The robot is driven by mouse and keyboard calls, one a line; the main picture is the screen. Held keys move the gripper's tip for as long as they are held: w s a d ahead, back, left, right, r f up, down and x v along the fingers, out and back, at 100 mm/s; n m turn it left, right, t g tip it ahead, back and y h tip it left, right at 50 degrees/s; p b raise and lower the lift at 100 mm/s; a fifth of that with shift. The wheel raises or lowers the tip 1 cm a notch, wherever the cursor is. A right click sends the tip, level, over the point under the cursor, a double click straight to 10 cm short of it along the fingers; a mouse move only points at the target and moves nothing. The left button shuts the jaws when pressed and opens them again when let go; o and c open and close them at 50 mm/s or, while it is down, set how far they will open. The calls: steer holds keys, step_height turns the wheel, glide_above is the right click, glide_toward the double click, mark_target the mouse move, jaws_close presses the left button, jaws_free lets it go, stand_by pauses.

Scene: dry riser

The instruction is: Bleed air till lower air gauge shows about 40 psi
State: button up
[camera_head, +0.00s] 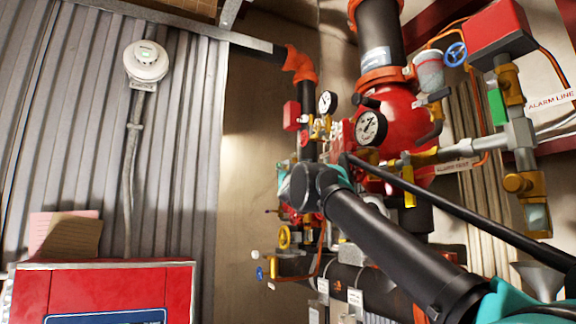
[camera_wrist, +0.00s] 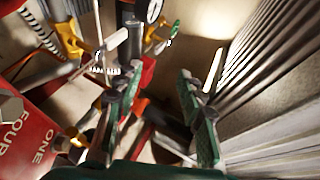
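Two white round gauges show in the head view: a smaller upper-left gauge (camera_head: 327,102) and a larger, lower gauge (camera_head: 370,127) in front of the red valve body (camera_head: 395,112). Their needle readings are too small to tell. A gauge (camera_wrist: 153,10) is cut off at the top of the wrist view. My gripper (camera_wrist: 160,80) is open, its two green fingers apart with nothing seen held between them. In the head view my wrist is left of the riser and below the gauges, and hides pipework behind it. A green-handled brass valve (camera_wrist: 173,32) lies beyond the fingertips.
A yellow handwheel (camera_head: 284,237), a blue handle (camera_head: 260,272) and a blue handwheel (camera_head: 456,54) are on the pipework. A yellow-handled valve (camera_wrist: 69,38) and a red lettered surface (camera_wrist: 30,140) are left of the fingers. Corrugated wall (camera_wrist: 275,80) is at right.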

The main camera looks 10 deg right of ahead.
mark_target(288, 162)
steer(key=x, duration=1.6)
steer(key=shift+d+f, duration=0.1)
jaws_close()
